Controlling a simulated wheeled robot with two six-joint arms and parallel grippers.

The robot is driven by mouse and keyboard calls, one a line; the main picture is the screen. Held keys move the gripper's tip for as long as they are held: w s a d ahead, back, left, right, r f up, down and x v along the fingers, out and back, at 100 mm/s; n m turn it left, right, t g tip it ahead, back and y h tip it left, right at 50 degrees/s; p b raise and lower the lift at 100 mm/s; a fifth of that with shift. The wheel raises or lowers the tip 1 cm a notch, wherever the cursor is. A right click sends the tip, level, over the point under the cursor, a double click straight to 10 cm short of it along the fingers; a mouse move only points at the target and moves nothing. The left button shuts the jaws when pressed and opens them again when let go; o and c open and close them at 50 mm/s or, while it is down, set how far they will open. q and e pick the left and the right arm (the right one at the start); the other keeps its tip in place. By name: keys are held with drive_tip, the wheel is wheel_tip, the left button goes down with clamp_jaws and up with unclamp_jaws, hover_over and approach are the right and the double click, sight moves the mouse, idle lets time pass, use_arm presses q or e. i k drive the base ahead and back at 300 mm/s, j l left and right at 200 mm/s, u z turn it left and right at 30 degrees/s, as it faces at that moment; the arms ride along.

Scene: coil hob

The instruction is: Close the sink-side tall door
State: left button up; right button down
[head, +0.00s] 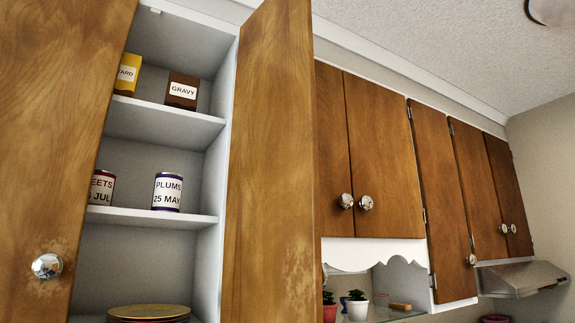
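A tall wooden cabinet stands open at the left, with a white interior (150,160). Its left door (60,120) swings out toward me and carries a round metal knob (47,265). Its right door (270,180) also stands open, seen at a steep angle, with no knob showing. The sink is out of view, so I cannot tell which door is the sink-side one. Neither of my grippers is in view.
Shelves hold a yellow box (127,75), a gravy box (182,90), a plums can (167,191), another can (102,188) and plates (148,312). Shut wall cabinets (380,150) run right to a range hood (520,278). Potted plants (357,303) stand below.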

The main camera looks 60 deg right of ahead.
sight(274, 271)
drive_tip(key=k+l, duration=0.1)
drive_tip(key=l, duration=0.4)
drive_tip(key=k+l, duration=0.1)
drive_tip(key=l, duration=0.35)
drive_tip(key=k+l, duration=0.1)
drive_tip(key=l, duration=0.85)
drive_tip(key=k+l+u, duration=0.1)
drive_tip(key=l, duration=0.4)
drive_tip(key=k+l, duration=0.15)
drive_tip(key=l, duration=0.3)
